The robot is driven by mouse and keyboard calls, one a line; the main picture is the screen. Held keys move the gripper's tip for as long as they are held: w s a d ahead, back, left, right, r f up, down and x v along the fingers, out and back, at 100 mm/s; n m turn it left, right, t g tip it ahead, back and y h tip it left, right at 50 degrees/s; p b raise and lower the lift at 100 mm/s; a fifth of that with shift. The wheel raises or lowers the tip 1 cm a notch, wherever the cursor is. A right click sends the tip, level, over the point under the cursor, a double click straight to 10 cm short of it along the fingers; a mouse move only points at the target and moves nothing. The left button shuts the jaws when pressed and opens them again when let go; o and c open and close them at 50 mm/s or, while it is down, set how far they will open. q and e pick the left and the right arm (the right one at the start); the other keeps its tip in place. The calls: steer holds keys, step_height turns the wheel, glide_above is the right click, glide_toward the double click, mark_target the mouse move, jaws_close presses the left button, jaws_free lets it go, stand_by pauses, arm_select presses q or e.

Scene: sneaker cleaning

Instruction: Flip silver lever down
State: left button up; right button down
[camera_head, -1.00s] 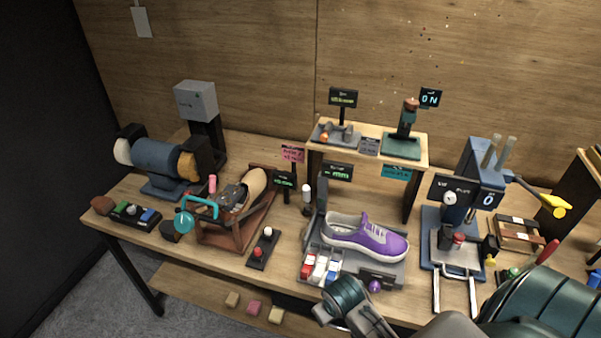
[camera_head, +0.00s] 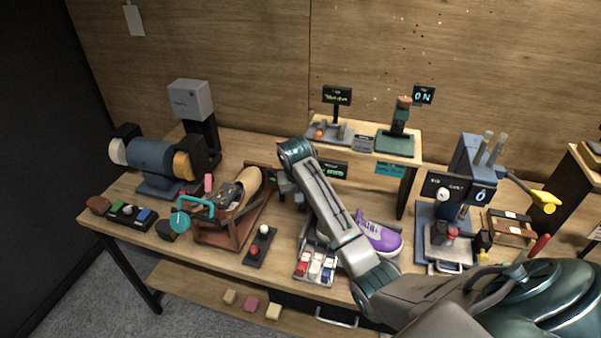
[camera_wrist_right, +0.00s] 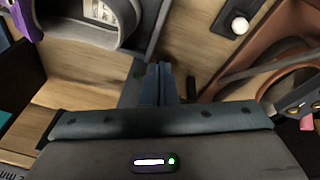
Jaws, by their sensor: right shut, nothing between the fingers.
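My right gripper (camera_head: 287,190) hangs over the table between the brown frame and the purple sneaker (camera_head: 378,238). In the right wrist view its closed fingertips (camera_wrist_right: 160,78) are together with nothing between them. I cannot surely pick out a silver lever; my right forearm covers part of the sneaker stand, including its upright. In the wrist view a small dark post (camera_wrist_right: 191,88) stands just beside the fingertips, apart from them. A white-tipped knob on a dark base (camera_head: 264,230) also shows in the wrist view (camera_wrist_right: 238,24). My left gripper is not in view.
The brown frame (camera_head: 235,235) with a shoe last is left of the gripper. A tray with red and white bottles (camera_head: 316,263) sits under my forearm. A raised wooden shelf (camera_head: 408,158) stands behind. A blue press (camera_head: 470,165) stands at right.

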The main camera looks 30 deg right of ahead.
steer(key=w+d+r+m, duration=0.1)
steer(key=w+d+r, duration=0.1)
steer(key=w+r, duration=0.2)
steer(key=w+d+r+m, duration=0.1)
steer(key=w+r, duration=0.3)
steer(key=r, duration=0.6)
steer(key=shift+w+d+m+g+y, duration=0.2)
steer(key=shift+d+m+g+y, duration=0.15)
steer(key=shift+d, duration=0.4)
